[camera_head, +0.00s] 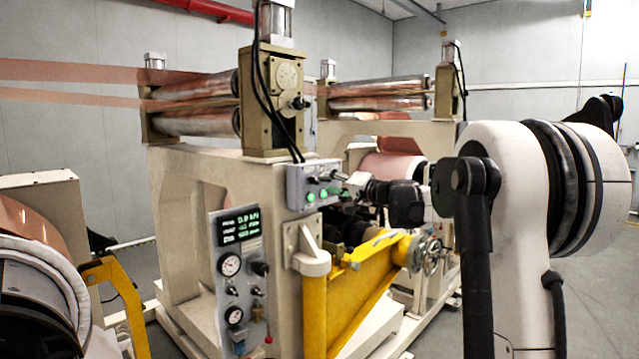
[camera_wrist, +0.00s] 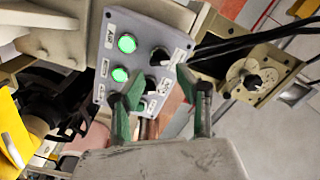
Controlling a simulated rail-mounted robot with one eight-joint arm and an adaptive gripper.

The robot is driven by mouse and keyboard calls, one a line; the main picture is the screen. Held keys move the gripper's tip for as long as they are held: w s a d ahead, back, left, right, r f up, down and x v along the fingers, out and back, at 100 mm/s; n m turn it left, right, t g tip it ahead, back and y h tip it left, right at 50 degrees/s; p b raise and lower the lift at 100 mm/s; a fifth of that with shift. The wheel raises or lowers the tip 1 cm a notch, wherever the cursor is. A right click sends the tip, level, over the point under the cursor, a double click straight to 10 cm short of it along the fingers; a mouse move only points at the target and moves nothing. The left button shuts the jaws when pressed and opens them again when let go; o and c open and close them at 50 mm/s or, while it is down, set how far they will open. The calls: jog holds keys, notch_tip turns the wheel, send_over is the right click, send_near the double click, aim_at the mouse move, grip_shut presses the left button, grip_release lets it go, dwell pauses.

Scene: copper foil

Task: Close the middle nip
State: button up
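A grey control panel (camera_head: 316,184) is fixed on the side of the nearer cream machine. In the wrist view the panel (camera_wrist: 138,28) has two green-lit buttons (camera_wrist: 127,43) and black knobs (camera_wrist: 160,56). My gripper (camera_wrist: 149,86) is open, its green-padded fingers apart on either side of a lower black knob; contact is not clear. My gripper also shows in the head view (camera_head: 345,188), close to the panel and small. A nip of two metal rollers, upper (camera_head: 196,86) and lower (camera_head: 198,122), sits on the nearer machine, with copper foil (camera_head: 100,98) running to it.
A second roller pair (camera_head: 380,95) stands behind to the right. A yellow swing arm (camera_head: 372,265) with a handwheel lies below my arm. A gauge panel (camera_head: 236,280) faces front. A copper roll (camera_head: 30,235) is at left. Black cables (camera_wrist: 235,42) run near the panel.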

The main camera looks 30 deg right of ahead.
jog(key=v, duration=0.6)
jog(key=shift+a, duration=0.1)
dwell(0.3)
jog(key=s+a+f+n+g, duration=0.1)
jog(key=s+a+f+g, duration=0.15)
jog(key=s+a, duration=0.4)
jog(key=s+a+f+n+g+b, duration=0.15)
jog(key=s+a+f, duration=0.25)
jog(key=a, duration=0.6)
jog(key=s+a+f+n+g, duration=0.25)
jog(key=s+a, duration=0.25)
jog(key=a, duration=0.3)
jog(key=s+a+f+n+g+h, duration=0.1)
jog(key=s+a+f+h, duration=0.1)
jog(key=s+f, duration=0.7)
jog(key=s+a+f+n+g+h, duration=0.1)
jog(key=s+f+h, duration=0.3)
jog(key=s+f, duration=0.5)
jog(key=shift+s+a+n+g+b, duration=0.4)
jog(key=shift+s+a+g, duration=0.4)
jog(key=shift+s, duration=2.95)
jog(key=shift+a, duration=0.1)
